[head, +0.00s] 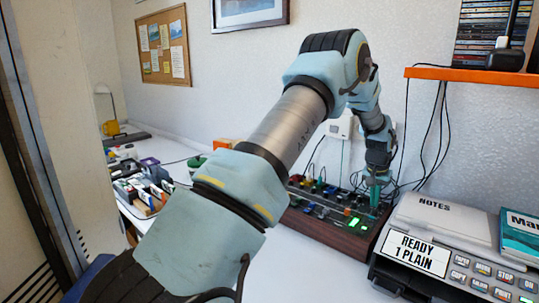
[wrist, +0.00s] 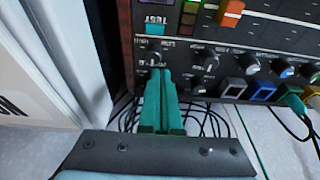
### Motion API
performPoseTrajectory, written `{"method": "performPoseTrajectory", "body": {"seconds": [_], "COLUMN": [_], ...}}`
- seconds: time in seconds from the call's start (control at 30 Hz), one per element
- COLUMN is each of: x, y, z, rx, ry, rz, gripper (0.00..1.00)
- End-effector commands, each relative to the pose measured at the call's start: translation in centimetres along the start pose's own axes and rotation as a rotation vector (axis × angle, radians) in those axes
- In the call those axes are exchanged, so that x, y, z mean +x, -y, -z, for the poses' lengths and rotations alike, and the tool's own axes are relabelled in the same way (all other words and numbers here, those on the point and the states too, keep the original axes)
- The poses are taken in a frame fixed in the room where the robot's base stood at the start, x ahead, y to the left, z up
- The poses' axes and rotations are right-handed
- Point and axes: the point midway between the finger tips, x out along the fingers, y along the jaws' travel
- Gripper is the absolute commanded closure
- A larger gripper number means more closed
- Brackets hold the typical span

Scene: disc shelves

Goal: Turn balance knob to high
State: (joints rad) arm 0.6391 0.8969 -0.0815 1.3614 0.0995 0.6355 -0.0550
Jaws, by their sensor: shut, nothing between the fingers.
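The dark, wood-sided control panel (head: 330,232) stands on the white table, below my arm. My gripper (head: 374,203) is at its right rear part. In the wrist view the two teal fingers (wrist: 160,72) are together with nothing between them. Their tips are at the panel's edge, right by a small dark knob (wrist: 153,58); I cannot tell whether they touch it. Other knobs (wrist: 208,57) sit beside it. The labels are too small or turned to read, so I cannot tell which knob is balance or where it points.
A teal TEST button (wrist: 155,22) and an orange slider (wrist: 231,12) are close by. Coloured plugs (wrist: 262,90) and loose cables line the panel edge. A printer (head: 440,250) stands to the right, under an orange shelf (head: 470,74).

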Motion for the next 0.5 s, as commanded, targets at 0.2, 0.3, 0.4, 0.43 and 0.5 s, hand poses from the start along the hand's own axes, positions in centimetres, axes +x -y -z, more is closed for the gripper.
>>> {"method": "performPoseTrajectory", "body": {"seconds": [0.2, 0.3, 0.4, 0.43, 0.5], "x": [-2.8, -3.9, -4.9, -5.1, -5.3], "y": [0.0, 0.0, 0.0, 0.0, 0.0], "z": [0.7, 1.0, 1.3, 1.3, 1.3], "rx": [0.0, 0.0, 0.0, 0.0, 0.0], "ry": [-0.001, 0.0, 0.0, 0.001, 0.001], "rz": [0.0, 0.0, 0.0, 0.0, 0.0], "gripper": [1.0, 1.0, 1.0, 1.0, 1.0]}}
